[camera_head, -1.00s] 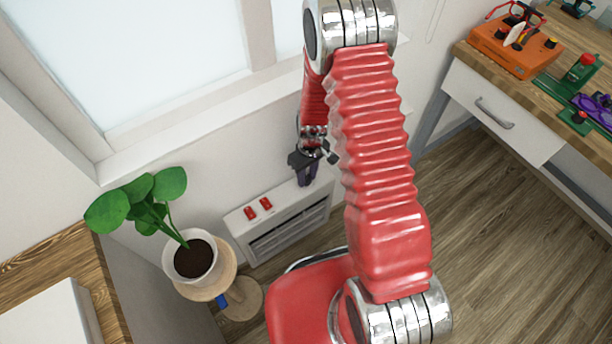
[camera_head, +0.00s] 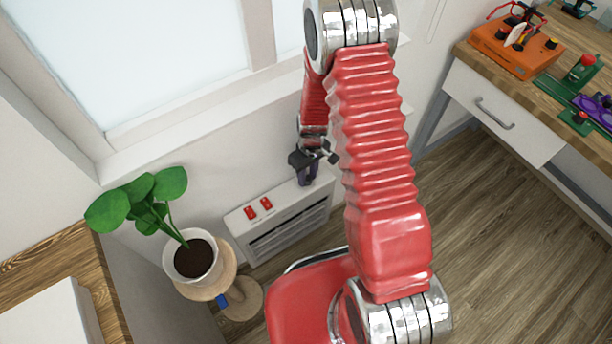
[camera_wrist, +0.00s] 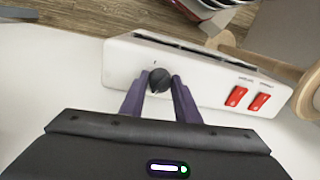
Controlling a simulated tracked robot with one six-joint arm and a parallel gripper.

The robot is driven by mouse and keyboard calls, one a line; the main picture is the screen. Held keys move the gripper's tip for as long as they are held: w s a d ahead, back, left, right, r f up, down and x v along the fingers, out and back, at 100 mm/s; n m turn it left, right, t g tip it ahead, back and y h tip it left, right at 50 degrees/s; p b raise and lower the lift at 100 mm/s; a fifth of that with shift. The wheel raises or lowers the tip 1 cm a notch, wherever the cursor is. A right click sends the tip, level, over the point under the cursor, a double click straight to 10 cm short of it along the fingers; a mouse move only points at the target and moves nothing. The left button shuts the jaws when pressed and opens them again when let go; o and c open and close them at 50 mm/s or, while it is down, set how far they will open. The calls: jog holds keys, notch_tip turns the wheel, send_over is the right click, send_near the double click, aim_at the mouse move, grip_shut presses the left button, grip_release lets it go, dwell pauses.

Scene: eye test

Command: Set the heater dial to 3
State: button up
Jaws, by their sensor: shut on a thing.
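The heater (camera_head: 287,217) is a white box with a grille, low against the wall under the window. Its top also shows in the wrist view (camera_wrist: 200,84). The black round dial (camera_wrist: 159,79) is on the heater's top, with a small mark beside it; I cannot read any numbers. My gripper (camera_wrist: 160,87) is over the heater's top with its two purple fingers shut on the dial, one on each side. In the head view my gripper (camera_head: 308,180) reaches down to the heater's right end and hides the dial.
Two red switches (camera_wrist: 247,97) sit on the heater's top beside the dial. A potted plant (camera_head: 192,262) on a round stand is left of the heater. A workbench (camera_head: 510,105) with an orange box (camera_head: 515,45) stands at the right. Wooden floor is free between.

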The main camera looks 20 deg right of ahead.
aim_at(310, 177)
jog(key=shift+s+f, duration=0.15)
jog(key=shift+s, duration=0.15)
jog(key=o, duration=1)
jog(key=shift+w, duration=0.2)
jog(key=shift+o, duration=0.2)
jog(key=shift+r, duration=0.2)
notch_tip(310, 177, up, 14)
jog(key=shift+w+d+f, duration=0.2)
jog(key=shift+d+f, duration=0.05)
jog(key=shift+d, duration=0.2)
